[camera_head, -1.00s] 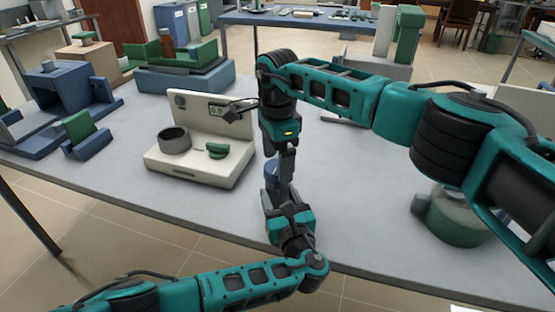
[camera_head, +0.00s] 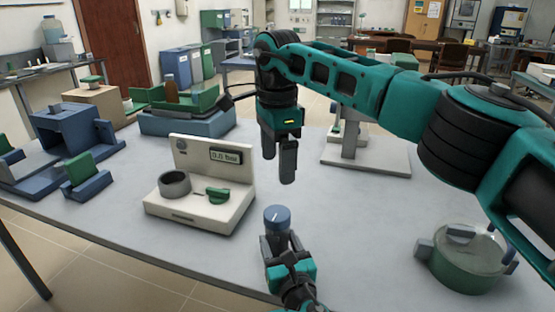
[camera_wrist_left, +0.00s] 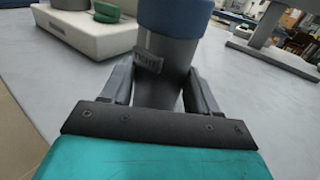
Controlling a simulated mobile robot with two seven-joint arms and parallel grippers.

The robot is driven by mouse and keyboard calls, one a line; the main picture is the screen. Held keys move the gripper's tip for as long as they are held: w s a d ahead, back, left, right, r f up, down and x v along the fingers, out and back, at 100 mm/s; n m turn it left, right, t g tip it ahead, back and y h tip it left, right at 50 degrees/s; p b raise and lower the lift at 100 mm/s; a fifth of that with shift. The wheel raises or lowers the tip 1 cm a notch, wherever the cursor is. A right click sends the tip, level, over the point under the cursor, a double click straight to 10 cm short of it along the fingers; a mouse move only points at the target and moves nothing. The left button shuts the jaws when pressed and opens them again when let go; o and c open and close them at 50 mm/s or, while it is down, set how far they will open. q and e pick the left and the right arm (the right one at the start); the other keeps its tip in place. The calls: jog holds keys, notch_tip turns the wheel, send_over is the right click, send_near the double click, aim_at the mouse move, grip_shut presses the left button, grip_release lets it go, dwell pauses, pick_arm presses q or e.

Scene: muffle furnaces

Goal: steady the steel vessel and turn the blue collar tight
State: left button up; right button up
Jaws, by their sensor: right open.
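The steel vessel stands upright on the table, and its grey body shows in the left wrist view (camera_wrist_left: 165,80). The blue collar (camera_head: 277,217) sits on top of it and also shows in the left wrist view (camera_wrist_left: 175,15). My left gripper (camera_head: 282,245) has its two fingers against opposite sides of the grey body, below the collar; it also shows in the left wrist view (camera_wrist_left: 158,88). A small label plate is on the body. My right gripper (camera_head: 279,172) points down, open and empty, above the collar and clear of it.
A white stand (camera_head: 207,205) with a dark ring, a green part and a display reading about 0.0 bar is left of the vessel. A green round pot (camera_head: 465,265) stands at right. Blue and green fixtures (camera_head: 75,155) fill the table's left. The table around the vessel is clear.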

aim_at(281, 246)
pick_arm(q)
jog(key=o, duration=0.5)
jog(key=shift+p+v, duration=0.65)
jog(key=shift+v, duration=0.25)
jog(key=shift+p+v, duration=0.85)
jog(key=shift+v, duration=0.8)
jog(key=shift+p+v, duration=1)
jog(key=shift+v, duration=1.35)
jog(key=shift+p+v, duration=0.3)
jog(key=shift+v, duration=0.85)
